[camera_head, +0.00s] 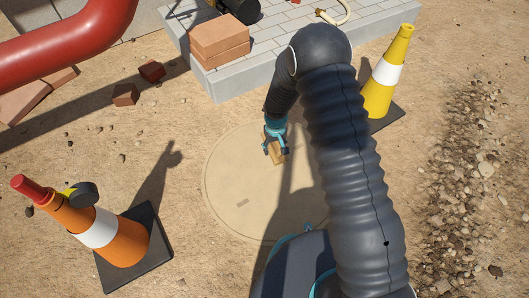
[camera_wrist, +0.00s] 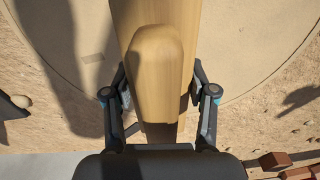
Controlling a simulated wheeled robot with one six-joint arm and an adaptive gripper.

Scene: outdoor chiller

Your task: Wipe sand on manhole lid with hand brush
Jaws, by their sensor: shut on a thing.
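The round manhole lid (camera_head: 235,185) lies flush in the sandy ground and is tan like the sand around it. My gripper (camera_head: 275,148) is over the far part of the lid. It is shut on the wooden hand brush (camera_head: 276,157), whose pale wooden body also fills the middle of the wrist view (camera_wrist: 155,60). In the wrist view my gripper (camera_wrist: 160,100) has one finger on each side of the wood. The brush's bristles are hidden, and I cannot tell whether they touch the lid. My arm hides the lid's right part.
An orange cone (camera_head: 122,240) stands left of the lid, and a yellow cone (camera_head: 388,75) stands behind right. A paved platform (camera_head: 240,85) with stacked bricks (camera_head: 219,40) lies behind. A red pipe (camera_head: 70,45) crosses the upper left. Loose bricks (camera_head: 126,94) lie on the sand.

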